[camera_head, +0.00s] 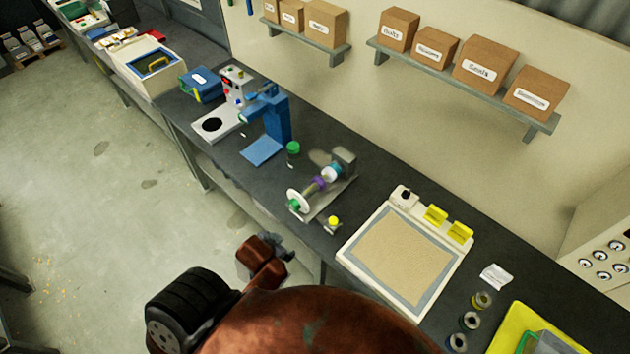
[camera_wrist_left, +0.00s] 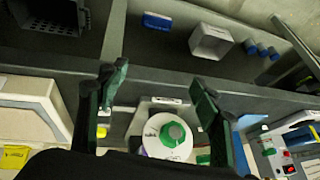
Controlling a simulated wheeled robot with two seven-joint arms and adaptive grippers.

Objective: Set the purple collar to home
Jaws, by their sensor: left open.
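The purple collar (camera_head: 318,184) is on the small screw expeller on the bench, between a white disc (camera_head: 297,200) with a green knob and a white-and-teal section. In the left wrist view the disc (camera_wrist_left: 167,136) faces me and hides most of what is behind it; only a sliver of purple shows at its left edge. My left gripper (camera_head: 283,243) is in front of the bench, apart from the expeller. Its two dark green fingers (camera_wrist_left: 160,78) are spread and empty in the wrist view. My right gripper is not seen.
A yellow knob (camera_head: 333,221) is at the expeller's near corner. A sand-coloured tray (camera_head: 353,245) is on the right. The floor in front is open.

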